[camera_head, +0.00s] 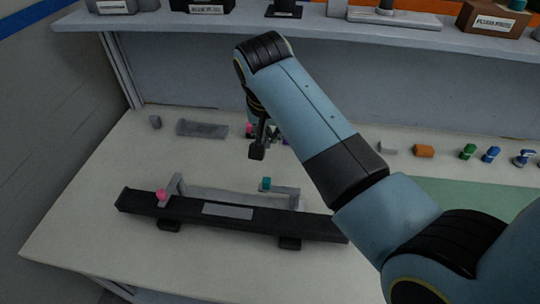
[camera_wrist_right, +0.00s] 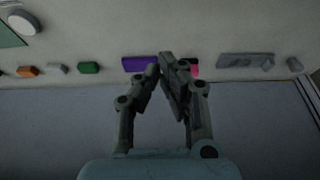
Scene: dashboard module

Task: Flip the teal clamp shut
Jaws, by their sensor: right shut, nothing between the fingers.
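The teal clamp (camera_head: 265,184) shows as a small teal block near the back right of the long black dashboard module (camera_head: 185,208) on the table. Whether it stands raised or closed is too small to tell. My right gripper (camera_head: 257,152) is shut and empty. In the head view its fingertips appear just behind the teal clamp, apart from it. In the right wrist view the gripper (camera_wrist_right: 162,66) has its fingertips together, in front of a purple piece and a pink piece. The teal clamp does not show in the wrist view. My left gripper is not in view.
A pink knob (camera_head: 162,195) sits at the module's left end, beside a grey bracket (camera_head: 225,196). Small parts line the table's back, including an orange piece (camera_head: 423,151) and a green one (camera_head: 468,152). A shelf (camera_head: 250,24) overhangs them. The table's front left is clear.

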